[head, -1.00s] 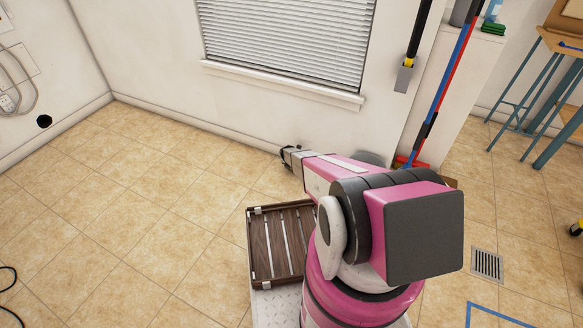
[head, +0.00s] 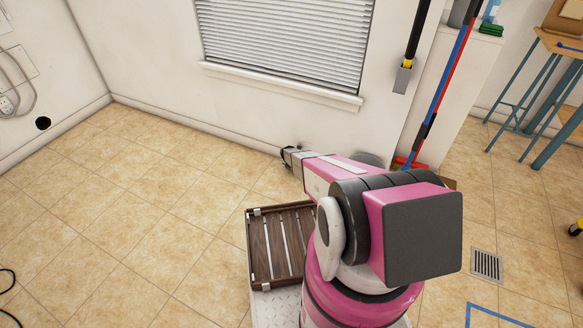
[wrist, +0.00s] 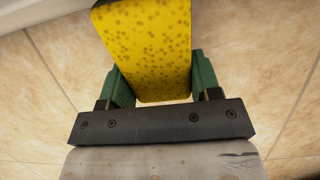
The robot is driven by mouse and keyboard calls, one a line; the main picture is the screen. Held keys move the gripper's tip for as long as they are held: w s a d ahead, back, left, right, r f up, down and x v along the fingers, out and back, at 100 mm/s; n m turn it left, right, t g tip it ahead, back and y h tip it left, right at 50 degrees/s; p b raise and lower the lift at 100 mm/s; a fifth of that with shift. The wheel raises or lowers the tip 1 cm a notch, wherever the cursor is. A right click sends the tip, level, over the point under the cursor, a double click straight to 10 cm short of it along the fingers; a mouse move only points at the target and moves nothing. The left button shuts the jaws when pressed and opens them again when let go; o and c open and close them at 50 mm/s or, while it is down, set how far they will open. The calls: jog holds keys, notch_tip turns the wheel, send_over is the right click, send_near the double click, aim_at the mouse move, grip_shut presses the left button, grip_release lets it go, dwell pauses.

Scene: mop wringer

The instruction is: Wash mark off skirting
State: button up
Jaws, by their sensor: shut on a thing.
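My gripper (wrist: 156,76) is shut on a yellow sponge (wrist: 150,40) with darker spots, its green fingers on either side. The far end of the sponge runs out of the wrist view. In the head view my gripper (head: 291,156) is low, close to the foot of the wall under the window; the sponge is hidden there. The pale skirting (head: 200,127) runs along the wall base. I cannot tell whether the sponge touches it. I see no clear mark on the skirting near my gripper; my arm hides part of that stretch.
A dark slatted tray (head: 282,245) lies beside my arm's base. A blue-and-red pole (head: 440,95) leans at the white pillar, right of my arm. A round black thing (head: 43,123) is on the left wall. A floor drain (head: 487,265) is at the right. Tiled floor at left is mostly clear.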

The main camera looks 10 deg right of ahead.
jog(key=shift+s+d, duration=0.9)
jog(key=shift+d, duration=0.15)
jog(key=shift+s+d, duration=0.5)
jog(key=shift+d, duration=0.4)
jog(key=shift+s+d, duration=0.55)
jog(key=shift+d, duration=0.3)
jog(key=shift+s+d, duration=0.5)
jog(key=shift+d, duration=0.4)
jog(key=shift+s+d, duration=0.95)
jog(key=shift+d, duration=0.25)
jog(key=shift+a, duration=0.1)
jog(key=shift+w+a, duration=0.4)
jog(key=shift+a, duration=0.3)
jog(key=shift+w+a, duration=0.35)
jog(key=shift+a, duration=0.35)
jog(key=shift+w+a, duration=0.85)
jog(key=shift+a, duration=0.15)
jog(key=shift+w+a, duration=0.8)
jog(key=shift+a, duration=0.2)
jog(key=shift+w+a, duration=0.55)
jog(key=shift+a, duration=0.25)
jog(key=shift+w+a, duration=0.55)
jog(key=shift+a, duration=0.2)
